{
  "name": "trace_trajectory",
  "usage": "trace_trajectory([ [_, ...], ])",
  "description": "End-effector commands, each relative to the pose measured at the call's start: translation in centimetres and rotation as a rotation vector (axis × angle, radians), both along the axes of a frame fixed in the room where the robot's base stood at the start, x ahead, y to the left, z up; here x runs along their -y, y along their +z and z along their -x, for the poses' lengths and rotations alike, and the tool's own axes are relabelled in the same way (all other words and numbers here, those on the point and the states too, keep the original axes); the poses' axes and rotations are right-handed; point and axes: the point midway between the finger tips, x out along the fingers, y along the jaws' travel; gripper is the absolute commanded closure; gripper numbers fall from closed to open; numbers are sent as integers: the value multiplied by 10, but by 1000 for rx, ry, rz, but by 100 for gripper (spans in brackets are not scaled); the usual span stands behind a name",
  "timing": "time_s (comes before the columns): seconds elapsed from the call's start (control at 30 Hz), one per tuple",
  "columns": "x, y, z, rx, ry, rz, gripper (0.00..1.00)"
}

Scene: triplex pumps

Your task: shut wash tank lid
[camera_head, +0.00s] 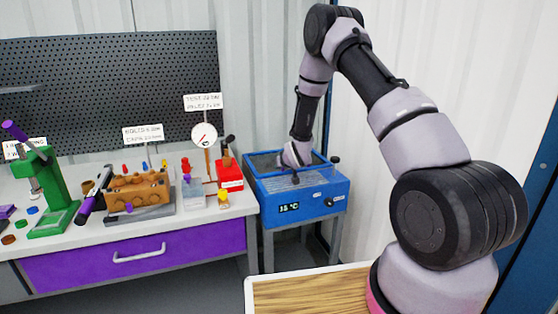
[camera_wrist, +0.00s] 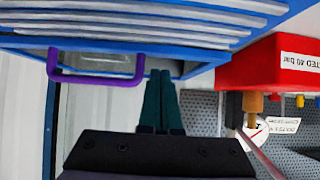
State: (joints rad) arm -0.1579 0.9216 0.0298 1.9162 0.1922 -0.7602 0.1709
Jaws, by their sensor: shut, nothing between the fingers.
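The wash tank (camera_head: 272,212) is a blue box on grey legs at the right end of the bench. Its top shows a blue rim around a grey area; I cannot tell from the head view how the lid stands. In the wrist view a blue frame (camera_wrist: 30,40) crosses the top, with pale slats above it and a purple handle (camera_wrist: 97,80) at left. My gripper (camera_wrist: 160,74) is shut and empty, its dark fingertips right of the handle, close to the frame; contact is unclear. In the head view my gripper (camera_head: 295,179) is low over the tank top, partly hidden.
A red box (camera_head: 229,175) stands on the bench just left of the tank and shows at right in the wrist view (camera_wrist: 270,75). A gauge (camera_head: 204,135) and a pump block (camera_head: 138,190) are further left. A perforated panel (camera_head: 100,85) is behind.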

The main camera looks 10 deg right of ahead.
Motion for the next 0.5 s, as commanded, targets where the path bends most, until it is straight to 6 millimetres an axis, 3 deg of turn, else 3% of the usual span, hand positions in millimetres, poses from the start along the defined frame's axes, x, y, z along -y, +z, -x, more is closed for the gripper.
trace_trajectory([
  [0.2,0,-12,-6,0,0,0,100],
  [0.5,0,-14,-7,0,1,1,100],
])
